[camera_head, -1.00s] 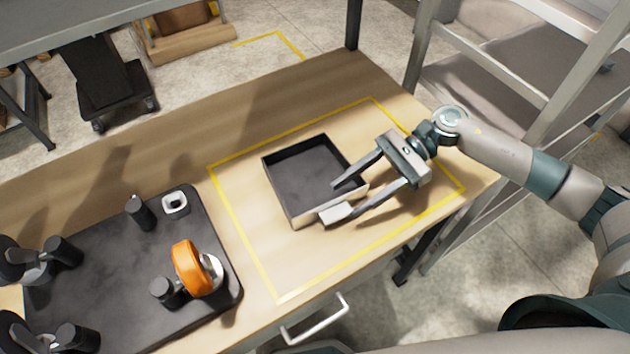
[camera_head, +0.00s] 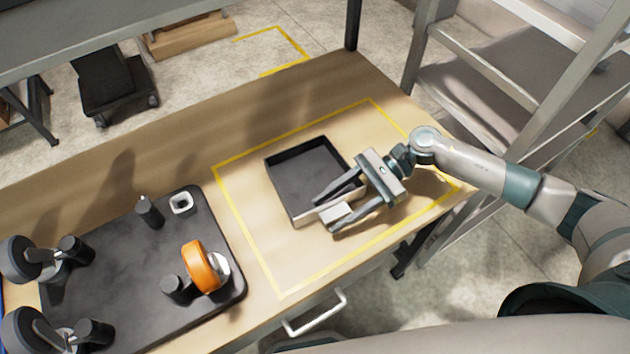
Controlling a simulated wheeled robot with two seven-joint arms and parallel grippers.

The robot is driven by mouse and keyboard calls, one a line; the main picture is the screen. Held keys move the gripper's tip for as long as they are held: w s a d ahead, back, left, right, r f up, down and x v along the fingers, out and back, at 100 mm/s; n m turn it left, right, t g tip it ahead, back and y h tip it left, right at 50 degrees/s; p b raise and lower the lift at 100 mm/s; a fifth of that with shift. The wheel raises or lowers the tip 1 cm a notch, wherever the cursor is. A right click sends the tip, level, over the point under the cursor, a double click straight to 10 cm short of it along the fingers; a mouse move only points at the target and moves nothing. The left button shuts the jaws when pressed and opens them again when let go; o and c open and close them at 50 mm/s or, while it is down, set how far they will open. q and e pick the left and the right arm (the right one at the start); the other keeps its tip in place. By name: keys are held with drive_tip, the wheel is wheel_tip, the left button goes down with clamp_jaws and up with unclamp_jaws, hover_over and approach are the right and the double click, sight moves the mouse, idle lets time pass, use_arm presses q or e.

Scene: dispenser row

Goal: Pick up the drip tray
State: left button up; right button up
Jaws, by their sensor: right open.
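The drip tray (camera_head: 303,164) is a shallow square box with a dark inside and pale outer front wall. It lies flat on the wooden table inside the yellow taped outline. A small pale tab (camera_head: 337,213) sticks out from its near right side. My right gripper (camera_head: 324,215) is open, with its two fingers on either side of the tab. One finger reaches along the tray's right rim and the other lies nearer the table's front edge. Whether the fingers touch the tray or tab is unclear. My left gripper is not in view.
A dark board (camera_head: 125,270) at the left holds several black pegs, an orange wheel (camera_head: 200,266) and black-rimmed wheels. A drawer handle (camera_head: 315,314) juts from the table's front. A grey metal ladder-like frame (camera_head: 500,85) stands beyond the table's right end. The table behind the tray is clear.

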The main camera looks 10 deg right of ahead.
drive_tip(key=shift+c, duration=0.5)
clamp_jaws()
drive_tip(key=shift+r, duration=0.15)
drive_tip(key=shift+r+b, duration=0.5)
drive_tip(key=shift+b, duration=0.05)
wheel_tip(320, 180, up, 2)
drive_tip(key=shift+r+b, duration=0.15)
drive_tip(key=shift+b, duration=0.7)
drive_tip(key=s+d+r+b, duration=0.3)
drive_tip(key=s+r, duration=0.4)
drive_tip(key=s, duration=0.4)
drive_tip(key=shift+d+r+b, duration=0.25)
drive_tip(key=shift+d+b, duration=0.1)
drive_tip(key=shift+b, duration=0.5)
